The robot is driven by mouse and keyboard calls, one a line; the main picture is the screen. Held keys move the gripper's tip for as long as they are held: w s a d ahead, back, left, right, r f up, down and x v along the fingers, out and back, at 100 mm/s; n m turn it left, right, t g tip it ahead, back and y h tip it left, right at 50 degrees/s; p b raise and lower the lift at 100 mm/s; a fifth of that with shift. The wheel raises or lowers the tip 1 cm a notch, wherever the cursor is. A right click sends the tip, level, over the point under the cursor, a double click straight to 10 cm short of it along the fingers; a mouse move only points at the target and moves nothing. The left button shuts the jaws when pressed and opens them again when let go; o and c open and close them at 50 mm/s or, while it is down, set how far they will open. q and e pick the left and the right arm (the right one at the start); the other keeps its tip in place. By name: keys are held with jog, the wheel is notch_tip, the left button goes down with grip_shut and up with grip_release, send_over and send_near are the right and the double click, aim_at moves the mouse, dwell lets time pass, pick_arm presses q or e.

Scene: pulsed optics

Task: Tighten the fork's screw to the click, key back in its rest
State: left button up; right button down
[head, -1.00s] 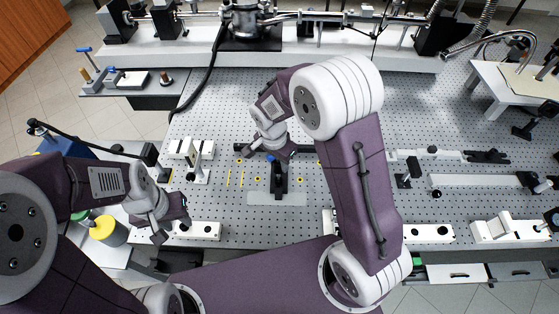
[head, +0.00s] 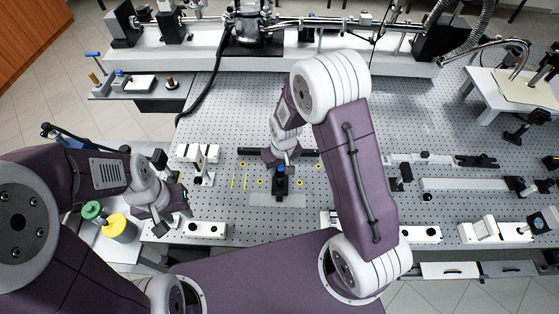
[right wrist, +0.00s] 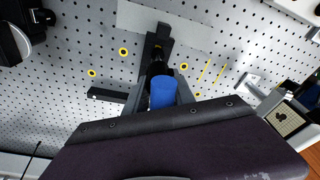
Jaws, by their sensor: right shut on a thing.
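My right gripper (head: 281,163) points down over the perforated table and is shut on a blue-handled key (right wrist: 162,92). The right wrist view shows the blue handle between the two fingers. The key stands over a black fork (right wrist: 150,62) clamped on the table, which in the head view (head: 279,188) lies right below the gripper. The screw and the key's tip are hidden, so I cannot tell whether they meet. My left gripper (head: 176,212) is low at the left front of the table, away from the fork; its fingers are too small and dark to read.
Yellow rings and strips mark the table (head: 330,220) around the fork. White mounts (head: 205,229) stand at the front left, and rails (head: 465,186) lie on the right. Yellow and green round containers (head: 119,228) sit by my left arm.

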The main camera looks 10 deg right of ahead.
jog(key=shift+f+n, duration=0.2)
jog(key=shift+n, duration=0.4)
jog(key=shift+n+b, duration=0.4)
jog(key=shift+b, duration=0.05)
jog(key=shift+r, duration=0.1)
jog(key=shift+f+b, duration=0.35)
jog(key=shift+f, duration=0.1)
jog(key=shift+r, duration=0.1)
